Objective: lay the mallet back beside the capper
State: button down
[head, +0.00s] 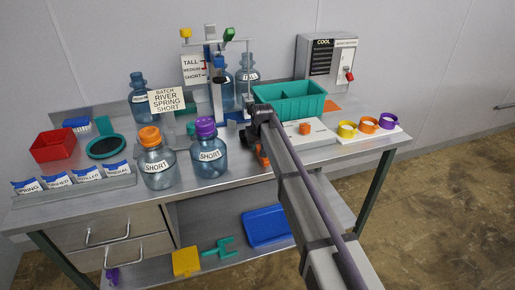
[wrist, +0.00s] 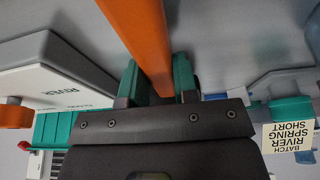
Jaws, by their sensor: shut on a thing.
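My gripper (head: 258,120) is over the workbench, just right of the front of the capper (head: 214,75), a metal stand with a height scale and a green-tipped lever. In the wrist view its teal fingers (wrist: 158,88) are shut on the mallet's orange handle (wrist: 150,40), which runs up out of the picture. In the head view a little of the orange mallet (head: 262,156) shows below my gripper. My arm hides the rest, and I cannot see the mallet's head or tell whether it touches the bench.
Two bottles, orange-capped (head: 158,165) and purple-capped (head: 208,155), stand left of my arm. A teal bin (head: 290,108) and a pale block (head: 308,134) are close on the right. A batch sign (head: 168,101) stands left of the capper. Coloured rings (head: 367,125) sit near the right end.

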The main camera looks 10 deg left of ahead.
jog(key=shift+f, duration=0.2)
jog(key=c, duration=0.9)
grip_release()
jog(key=shift+r, duration=0.15)
jog(key=p+v, duration=1.2)
jog(key=s+d+m+g, duration=0.1)
jog(key=s+d, duration=0.7)
jog(key=s, duration=0.3)
jog(key=s+d+m+g+h, duration=0.1)
jog(key=s+d+m, duration=0.1)
jog(key=s+d, duration=0.6)
jog(key=s+d+m+g, duration=0.1)
jog(key=s+d, duration=0.7)
jog(key=s, duration=0.6)
jog(key=shift+s+d+f+m+b, duration=0.3)
jog(key=shift+d+f+m, duration=0.1)
